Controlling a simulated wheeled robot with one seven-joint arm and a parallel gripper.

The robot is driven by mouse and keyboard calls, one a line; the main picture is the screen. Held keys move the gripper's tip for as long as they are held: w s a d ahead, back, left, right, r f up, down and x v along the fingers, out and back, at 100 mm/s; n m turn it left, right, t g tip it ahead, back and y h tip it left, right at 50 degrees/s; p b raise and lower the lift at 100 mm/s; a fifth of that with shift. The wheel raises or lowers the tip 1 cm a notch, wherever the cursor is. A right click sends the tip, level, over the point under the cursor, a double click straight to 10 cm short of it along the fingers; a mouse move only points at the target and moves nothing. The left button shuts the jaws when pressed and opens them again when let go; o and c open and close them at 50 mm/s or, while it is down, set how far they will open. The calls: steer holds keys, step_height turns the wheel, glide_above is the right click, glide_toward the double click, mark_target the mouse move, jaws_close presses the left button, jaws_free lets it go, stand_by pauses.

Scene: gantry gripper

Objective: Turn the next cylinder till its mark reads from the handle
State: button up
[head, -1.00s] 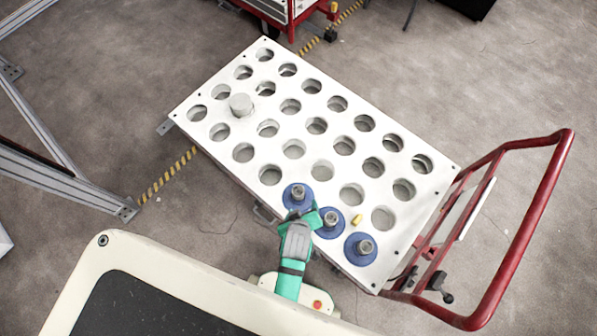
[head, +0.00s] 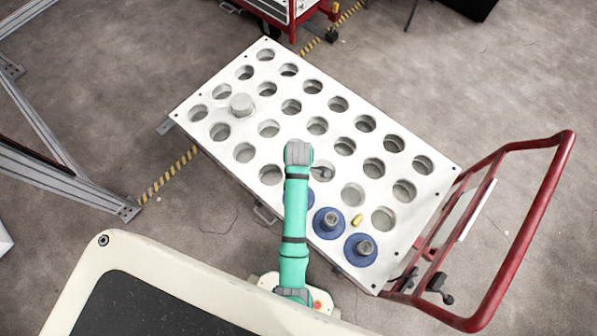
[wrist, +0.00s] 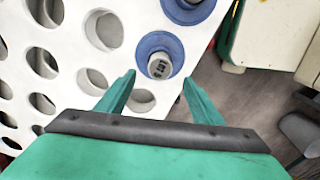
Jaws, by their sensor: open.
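A white board (head: 222,165) with rows of round holes carries several blue-flanged cylinders with grey tops. In the head view, one cylinder (head: 329,223) and another (head: 361,249) stand along the near edge; a third (head: 310,199) is mostly hidden by my arm. In the wrist view, my gripper (wrist: 159,87) is open and empty. A blue cylinder (wrist: 150,43) lies beyond the fingertips, roughly centred between them and apart from them. Part of another blue cylinder (wrist: 187,10) shows at the top edge. The red handle (head: 540,210) is at the board's right end.
A grey plug (head: 241,105) stands in the board's left part. The other holes look empty. A metal frame (head: 45,130) stands at the left, and a red cart (head: 290,12) at the top.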

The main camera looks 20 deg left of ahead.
step_height(320, 180, down, 9)
stand_by(0.4)
steer(key=shift+c, duration=0.4)
steer(key=c, duration=1.4)
steer(key=shift+r, duration=0.1)
steer(key=shift+m, duration=1.5)
